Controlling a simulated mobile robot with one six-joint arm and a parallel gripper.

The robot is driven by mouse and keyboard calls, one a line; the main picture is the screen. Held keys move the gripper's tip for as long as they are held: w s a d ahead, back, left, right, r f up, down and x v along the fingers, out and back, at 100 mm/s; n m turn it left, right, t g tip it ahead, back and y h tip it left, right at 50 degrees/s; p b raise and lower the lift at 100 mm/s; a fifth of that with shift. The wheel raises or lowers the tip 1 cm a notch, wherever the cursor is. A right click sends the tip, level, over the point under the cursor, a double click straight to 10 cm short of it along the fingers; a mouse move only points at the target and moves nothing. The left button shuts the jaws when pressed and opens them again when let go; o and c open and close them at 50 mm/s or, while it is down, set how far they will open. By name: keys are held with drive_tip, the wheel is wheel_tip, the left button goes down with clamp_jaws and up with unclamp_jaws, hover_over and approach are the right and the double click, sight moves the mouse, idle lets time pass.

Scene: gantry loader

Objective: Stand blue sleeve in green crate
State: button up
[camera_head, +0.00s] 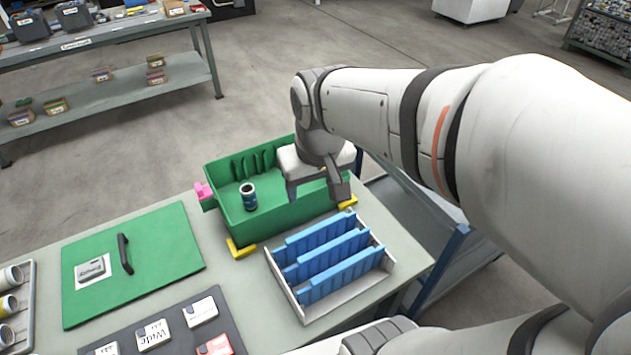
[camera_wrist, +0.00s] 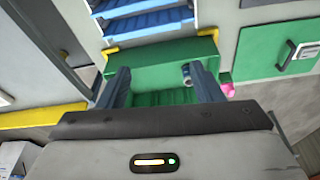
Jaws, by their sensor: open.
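The blue sleeve (camera_head: 249,197) is a short dark-blue cylinder with a pale label and a dark open top. It stands upright inside the green crate (camera_head: 262,226), in its left part. My gripper (camera_head: 317,190) is open and empty, over the right part of the crate, apart from the sleeve. In the wrist view my gripper (camera_wrist: 160,72) has its fingers spread over the green crate (camera_wrist: 160,77). The blue sleeve (camera_wrist: 186,74) shows there close beside the right finger, which hides part of it. The sleeve's foot is hard to make out.
A tray with blue dividers (camera_head: 327,262) stands right in front of the crate. Yellow corner brackets (camera_head: 241,249) and a pink piece (camera_head: 204,191) sit at the crate's edges. A green board with a black handle (camera_head: 135,262) lies left. The bench strip between board and crate is clear.

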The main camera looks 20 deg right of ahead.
drive_tip(key=shift+m, duration=0.4)
drive_tip(key=s, duration=0.3)
drive_tip(key=s+d, duration=0.1)
drive_tip(key=s, duration=0.1)
drive_tip(key=shift+s+f, duration=0.25)
drive_tip(key=shift+f, duration=0.15)
